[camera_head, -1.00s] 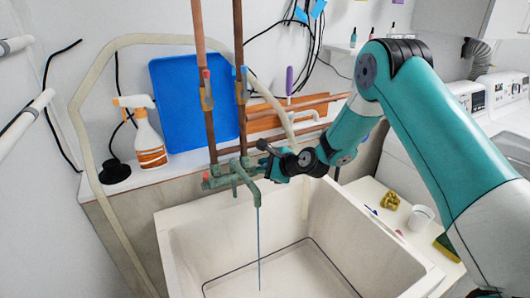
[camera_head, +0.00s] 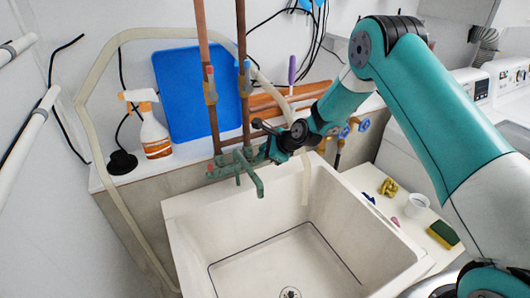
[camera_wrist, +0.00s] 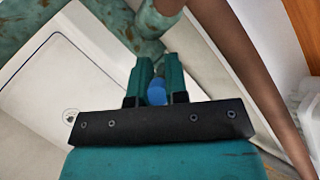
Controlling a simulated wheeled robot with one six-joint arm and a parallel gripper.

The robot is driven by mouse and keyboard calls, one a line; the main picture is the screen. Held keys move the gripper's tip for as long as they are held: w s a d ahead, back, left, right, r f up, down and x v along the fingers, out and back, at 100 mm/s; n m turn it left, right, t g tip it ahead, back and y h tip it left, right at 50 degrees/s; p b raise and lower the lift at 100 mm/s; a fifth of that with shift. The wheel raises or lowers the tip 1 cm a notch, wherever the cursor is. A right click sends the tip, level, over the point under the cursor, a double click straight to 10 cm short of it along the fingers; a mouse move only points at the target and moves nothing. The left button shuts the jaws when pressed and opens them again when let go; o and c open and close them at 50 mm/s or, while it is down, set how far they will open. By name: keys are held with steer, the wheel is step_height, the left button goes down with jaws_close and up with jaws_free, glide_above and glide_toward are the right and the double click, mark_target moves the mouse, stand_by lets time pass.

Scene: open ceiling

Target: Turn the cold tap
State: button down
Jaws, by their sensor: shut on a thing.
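The weathered green faucet (camera_head: 240,165) stands over the back of the white sink, with its spout (camera_head: 257,186) pointing down. No water shows below the spout. My gripper (camera_head: 270,150) is at the faucet's right side. In the wrist view, my gripper (camera_wrist: 155,82) is shut on the blue cold tap (camera_wrist: 157,93), which shows between its two green fingers. The faucet's green body (camera_wrist: 150,22) is just beyond the fingertips. In the head view, the gripper hides the cold tap.
The sink (camera_head: 190,236) is empty, with a drain (camera_head: 290,293) in its floor. Two copper pipes (camera_head: 207,85) rise behind the faucet. A spray bottle (camera_head: 150,125) and blue board (camera_head: 200,95) stand left; a sponge (camera_head: 443,235) and cup (camera_head: 417,205) lie right.

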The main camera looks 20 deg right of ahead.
steer(key=c, duration=1.1)
jaws_free()
steer(key=b+v, duration=0.4)
steer(key=v, duration=1.3)
steer(key=shift+s+d+r, duration=0.1)
steer(key=shift+s+d, duration=0.05)
steer(key=s+a+r+n+g, duration=0.2)
steer(key=s+a+r+n, duration=0.1)
steer(key=s+a+n, duration=0.4)
steer(key=s+a+r+n+g, duration=0.2)
steer(key=s+a+r+n, duration=0.2)
steer(key=s+n, duration=0.45)
steer(key=s+n+g, duration=0.1)
steer(key=s+n, duration=0.3)
steer(key=s, duration=0.1)
steer(key=s+a+n+g+h, duration=0.1)
steer(key=s+n, duration=0.3)
steer(key=s, duration=0.2)
steer(key=s+r+n+g, duration=0.1)
steer(key=s+n, duration=0.4)
steer(key=shift+s+a+r+h, duration=0.1)
steer(key=shift+s+a+h, duration=0.1)
steer(key=shift+h, duration=0.2)
